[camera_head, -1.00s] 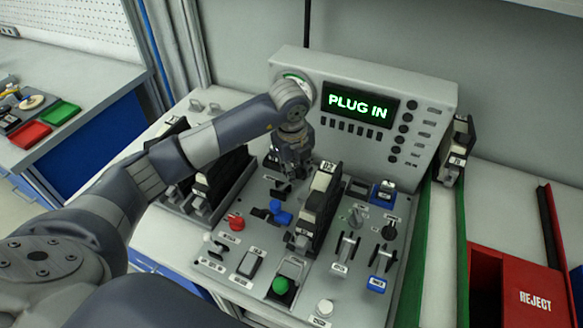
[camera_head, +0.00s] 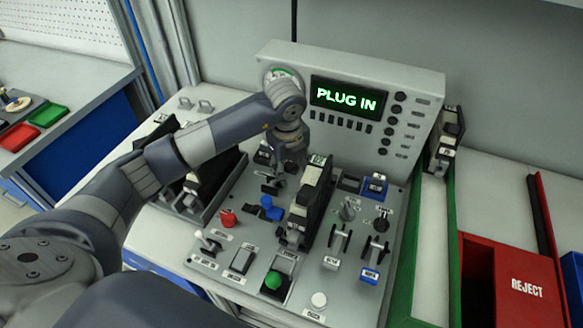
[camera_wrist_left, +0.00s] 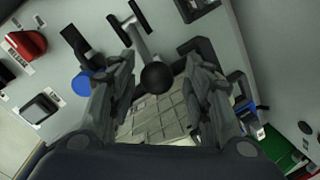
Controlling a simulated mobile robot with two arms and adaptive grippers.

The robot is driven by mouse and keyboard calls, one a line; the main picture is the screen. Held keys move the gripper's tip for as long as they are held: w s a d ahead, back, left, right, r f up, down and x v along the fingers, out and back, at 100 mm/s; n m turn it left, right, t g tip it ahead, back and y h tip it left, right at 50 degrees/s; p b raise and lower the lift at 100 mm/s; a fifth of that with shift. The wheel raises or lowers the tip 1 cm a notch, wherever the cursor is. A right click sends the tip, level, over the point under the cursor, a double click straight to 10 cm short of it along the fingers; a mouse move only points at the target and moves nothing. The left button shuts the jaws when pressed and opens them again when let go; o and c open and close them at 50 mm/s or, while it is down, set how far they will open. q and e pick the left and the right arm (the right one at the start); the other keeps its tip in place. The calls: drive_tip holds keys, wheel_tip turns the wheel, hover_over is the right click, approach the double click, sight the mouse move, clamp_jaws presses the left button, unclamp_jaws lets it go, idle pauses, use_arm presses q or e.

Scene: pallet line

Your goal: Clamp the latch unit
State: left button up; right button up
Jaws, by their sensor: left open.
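The latch unit, a tall black block with a pale labelled top (camera_head: 312,200), stands upright on the grey control panel (camera_head: 330,292). My left gripper (camera_head: 278,178) hangs just to its upper left, over the panel, pointing down. In the left wrist view the gripper's fingers (camera_wrist_left: 158,95) are spread open. A lever with a black ball knob (camera_wrist_left: 157,77) shows between them, and I cannot tell whether they touch it. A pale gridded surface (camera_wrist_left: 160,118) lies below the knob. A blue-ended handle (camera_head: 269,209) sits in front of the gripper. My right gripper is not in view.
The display (camera_head: 347,97) behind the panel reads "PLUG IN". A red knob (camera_head: 228,218), a green button (camera_head: 273,280) and several small levers crowd the panel. Another unit (camera_head: 446,140) stands on the green-edged track at right, near a red REJECT bin (camera_head: 520,285).

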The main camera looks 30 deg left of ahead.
use_arm(q)
wheel_tip(320, 180, up, 12)
drive_tip(key=s, duration=0.1)
drive_tip(key=shift+s+d+f, duration=0.2)
drive_tip(key=shift+s+d, duration=0.15)
drive_tip(key=shift+f, duration=0.1)
idle(0.6)
